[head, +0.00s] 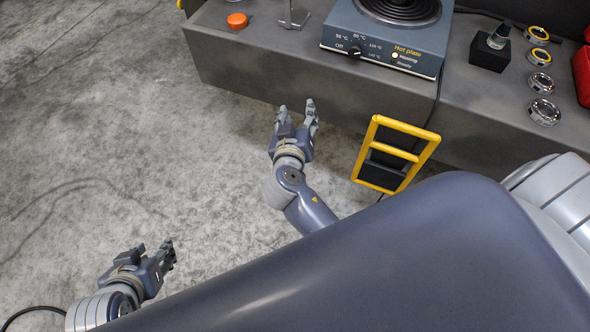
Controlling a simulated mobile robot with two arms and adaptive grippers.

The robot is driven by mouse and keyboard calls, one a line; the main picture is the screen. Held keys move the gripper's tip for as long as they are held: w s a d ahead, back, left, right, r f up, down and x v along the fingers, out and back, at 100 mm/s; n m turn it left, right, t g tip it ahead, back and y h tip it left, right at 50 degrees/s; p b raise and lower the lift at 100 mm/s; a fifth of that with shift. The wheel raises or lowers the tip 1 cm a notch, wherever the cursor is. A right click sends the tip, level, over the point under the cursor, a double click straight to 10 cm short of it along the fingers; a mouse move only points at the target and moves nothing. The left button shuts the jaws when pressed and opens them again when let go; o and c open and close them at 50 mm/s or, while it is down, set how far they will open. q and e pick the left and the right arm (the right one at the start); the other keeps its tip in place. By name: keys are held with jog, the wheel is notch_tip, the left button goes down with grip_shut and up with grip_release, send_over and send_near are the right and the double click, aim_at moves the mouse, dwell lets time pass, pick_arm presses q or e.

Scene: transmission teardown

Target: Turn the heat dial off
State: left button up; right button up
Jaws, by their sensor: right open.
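The hot plate (388,38) is a blue-grey box with a black coil on top, standing on the grey bench. Its heat dial (355,52) is a small black knob on the front panel, right of the word "Off", with temperature marks around it. A pale lamp (395,55) beside "Heating" looks lit. My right gripper (297,106) is open and empty, below and left of the dial, in front of the bench's front face. My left gripper (154,247) looks open and empty, low over the floor at lower left, far from the bench.
A yellow-framed dark panel (398,153) stands by the bench front, right of my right gripper. An orange disc (237,20) and a metal stand (293,16) are left of the hot plate. A bottle in a black block (491,50) and several metal rings (540,82) are right.

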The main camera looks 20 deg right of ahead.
jog(key=s+a+f+n+g+y+p, duration=0.2)
jog(key=s+f+p, duration=0.1)
jog(key=f, duration=0.5)
jog(key=s+a+f+n+g+y+p, duration=0.1)
jog(key=s+f+n+g+y+p, duration=0.1)
jog(key=f, duration=0.6)
jog(key=s+p, duration=0.1)
jog(key=p, duration=0.1)
jog(key=shift+s+a+f+n+y+p, duration=0.25)
jog(key=shift+s+a+n+y+p, duration=0.05)
jog(key=shift+s+a+n+p, duration=0.1)
jog(key=shift+r, duration=0.1)
